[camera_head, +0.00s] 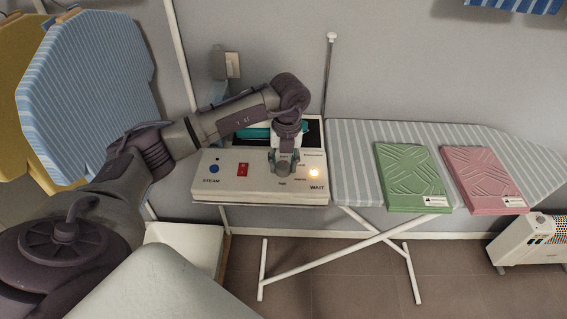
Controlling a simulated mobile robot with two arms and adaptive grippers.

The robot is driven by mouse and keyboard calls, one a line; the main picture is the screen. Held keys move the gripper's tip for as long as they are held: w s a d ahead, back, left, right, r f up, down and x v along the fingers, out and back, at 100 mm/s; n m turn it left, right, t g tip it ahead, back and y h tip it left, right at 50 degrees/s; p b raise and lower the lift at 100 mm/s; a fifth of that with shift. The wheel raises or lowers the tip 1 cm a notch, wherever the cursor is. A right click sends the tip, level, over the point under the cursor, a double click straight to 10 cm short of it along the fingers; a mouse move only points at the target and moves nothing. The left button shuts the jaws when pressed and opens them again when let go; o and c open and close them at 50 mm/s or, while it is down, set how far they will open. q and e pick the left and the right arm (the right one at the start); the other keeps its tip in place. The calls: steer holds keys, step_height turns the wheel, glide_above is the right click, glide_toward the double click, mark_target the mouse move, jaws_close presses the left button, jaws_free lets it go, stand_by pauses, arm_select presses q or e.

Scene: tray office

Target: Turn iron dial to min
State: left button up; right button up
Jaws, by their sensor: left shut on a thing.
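The iron station (230,190) is a white box with a sloped front panel at the left end of the ironing board. My left gripper (284,170) points down at the panel between the red switch and the lamp. It is shut on the dial, which its fingers hide, so I cannot tell the dial's setting. A teal iron (256,133) sits behind, partly covered by my arm. My right gripper is not in view.
The striped ironing board (350,150) extends right, with a green folded cloth packet (410,175) and a pink one (483,178) on it. A white heater (530,243) stands at the lower right.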

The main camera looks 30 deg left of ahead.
mark_target(285, 163)
arm_select(q)
steer(key=n, duration=0.5)
steer(key=shift+r+n, duration=0.1)
steer(key=shift+n, duration=0.2)
steer(key=shift+a, duration=0.1)
stand_by(0.3)
steer(key=o, duration=1.1)
steer(key=shift+o, duration=0.2)
step_height(285, 163, up, 12)
steer(key=shift+w+d, duration=0.2)
steer(key=shift+w, duration=0.15)
